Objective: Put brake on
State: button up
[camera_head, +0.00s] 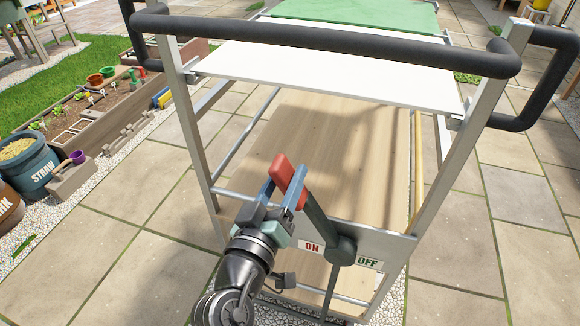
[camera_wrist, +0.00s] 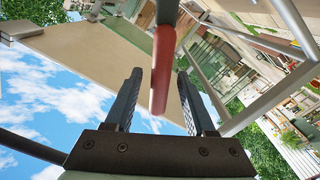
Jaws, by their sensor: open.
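The brake lever (camera_head: 318,210) is a dark bar with a red grip (camera_head: 289,177), mounted on a plate at the lower end of the cart (camera_head: 388,243). It tilts up and to the left, toward the side of the "ON" label (camera_head: 312,246); the "OFF" label (camera_head: 368,262) is to the right of the pivot. My gripper (camera_head: 280,190) is open at the lever's upper end. In the wrist view the red grip (camera_wrist: 162,75) stands between the two open fingers (camera_wrist: 160,95), with gaps visible on both sides.
The cart has a black padded handle (camera_head: 330,42), a white top shelf (camera_head: 330,75) and a wooden lower shelf (camera_head: 320,140). A raised planter bed (camera_head: 95,125) and a blue straw bucket (camera_head: 30,168) stand at left. Paving (camera_head: 110,265) around the cart is clear.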

jog(key=shift+x, duration=1.5)
jog(key=shift+c, duration=0.2)
grip_shut()
